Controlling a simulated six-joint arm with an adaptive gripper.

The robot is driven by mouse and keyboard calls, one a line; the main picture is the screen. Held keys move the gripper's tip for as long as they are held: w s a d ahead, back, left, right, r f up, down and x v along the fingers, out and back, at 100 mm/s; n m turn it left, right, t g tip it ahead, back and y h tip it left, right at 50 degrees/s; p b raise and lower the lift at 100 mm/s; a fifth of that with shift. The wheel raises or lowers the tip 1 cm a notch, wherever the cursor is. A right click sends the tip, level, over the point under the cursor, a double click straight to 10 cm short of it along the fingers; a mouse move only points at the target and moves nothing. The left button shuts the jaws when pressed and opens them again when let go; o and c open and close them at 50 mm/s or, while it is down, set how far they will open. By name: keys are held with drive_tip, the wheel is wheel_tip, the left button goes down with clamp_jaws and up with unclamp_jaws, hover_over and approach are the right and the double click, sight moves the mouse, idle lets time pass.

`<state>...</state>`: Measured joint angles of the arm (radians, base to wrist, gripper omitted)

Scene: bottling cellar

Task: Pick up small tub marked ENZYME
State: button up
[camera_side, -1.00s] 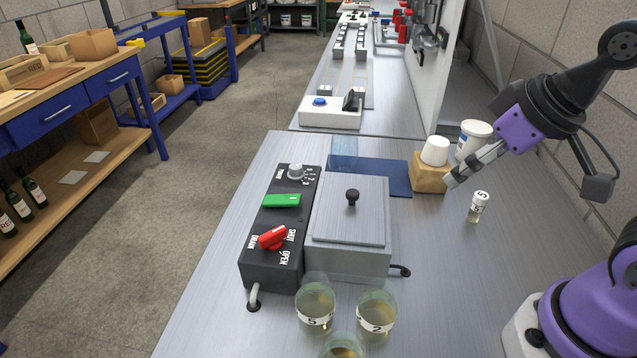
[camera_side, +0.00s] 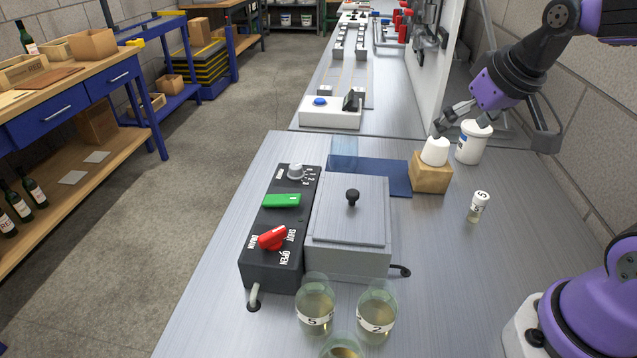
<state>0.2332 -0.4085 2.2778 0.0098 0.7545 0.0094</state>
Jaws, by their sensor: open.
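A white tub (camera_side: 473,143) with a lid and a blue patch on its side stands upright at the back right of the bench. Its marking is too small to read, so I cannot confirm ENZYME. My gripper (camera_side: 452,126) is open and empty, with its fingers pointing down and left. In the picture the fingers are just above and left of the tub and partly cover its lid. One fingertip is by the top of a white cup-like piece (camera_side: 435,152) on a wooden block (camera_side: 430,178). I cannot tell whether either is touched.
A lidded metal box (camera_side: 350,225) and a black control box (camera_side: 282,230) are at centre, with several glass jars at the front. The bench (camera_side: 450,270) is clear at right front.

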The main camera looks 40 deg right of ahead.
drive_tip(key=w+d+f+m+h, duration=0.2)
drive_tip(key=w+d+m, duration=0.15)
drive_tip(key=d, duration=0.65)
drive_tip(key=m+g+h, duration=0.1)
drive_tip(key=m, duration=0.1)
approach(483, 132)
wheel_tip(483, 132, down, 2)
drive_tip(key=w, duration=0.2)
drive_tip(key=shift+m, duration=0.35)
drive_tip(key=x, duration=0.2)
drive_tip(key=d+x, duration=0.1)
drive_tip(key=x, duration=0.3)
drive_tip(key=shift+s+d+f, duration=0.1)
drive_tip(key=shift+s+d, duration=0.1)
drive_tip(key=shift+d, duration=0.1)
drive_tip(key=shift+a+x, duration=0.15)
drive_tip(key=shift+x, duration=1.2)
drive_tip(key=shift+a+x, duration=0.1)
drive_tip(key=shift+x, duration=1.3)
drive_tip(key=c, duration=1.3)
